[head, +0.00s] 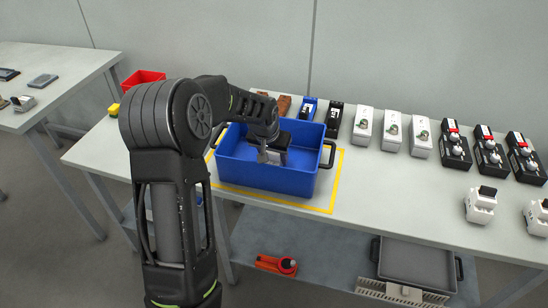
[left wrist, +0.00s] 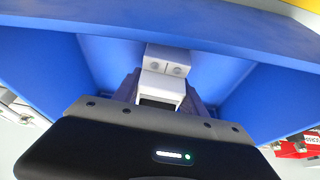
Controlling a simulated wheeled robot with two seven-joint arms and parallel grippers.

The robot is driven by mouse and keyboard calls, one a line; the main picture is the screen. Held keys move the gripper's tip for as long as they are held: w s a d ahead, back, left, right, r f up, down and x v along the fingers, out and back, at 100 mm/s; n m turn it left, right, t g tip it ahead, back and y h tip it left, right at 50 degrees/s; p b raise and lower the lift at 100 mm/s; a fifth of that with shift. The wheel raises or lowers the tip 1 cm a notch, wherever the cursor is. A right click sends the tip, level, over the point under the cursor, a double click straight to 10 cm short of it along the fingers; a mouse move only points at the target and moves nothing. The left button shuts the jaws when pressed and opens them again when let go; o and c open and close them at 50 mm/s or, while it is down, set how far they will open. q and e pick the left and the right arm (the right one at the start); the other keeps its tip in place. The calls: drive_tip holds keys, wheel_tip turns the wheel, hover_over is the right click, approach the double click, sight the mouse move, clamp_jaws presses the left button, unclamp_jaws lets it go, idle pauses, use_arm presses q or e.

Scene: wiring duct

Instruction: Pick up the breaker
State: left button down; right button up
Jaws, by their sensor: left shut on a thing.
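My left gripper (head: 268,152) reaches down into the blue bin (head: 265,180), which stands on the table inside a yellow outline. In the left wrist view my left gripper (left wrist: 160,98) is shut on a white breaker (left wrist: 168,70) with two round terminal holes, and the blue bin walls (left wrist: 50,65) surround it. The gripper's body covers the lower part of the breaker. In the head view the arm and gripper mostly hide it, and I cannot tell whether it touches the bin floor. My right gripper is not in view.
Several devices stand in a row along the back, among them a white box (head: 363,127) and a black unit with a red part (head: 455,145). White modules (head: 481,204) stand at the right. A red bin (head: 143,77) is at the left. A grey tray (head: 416,262) is on the lower shelf.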

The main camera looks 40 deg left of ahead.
use_arm(q)
drive_tip(key=shift+r, duration=0.1)
wheel_tip(320, 180, up, 10)
drive_tip(key=shift+f+b, duration=0.1)
drive_tip(key=shift+b, duration=0.3)
idle(0.7)
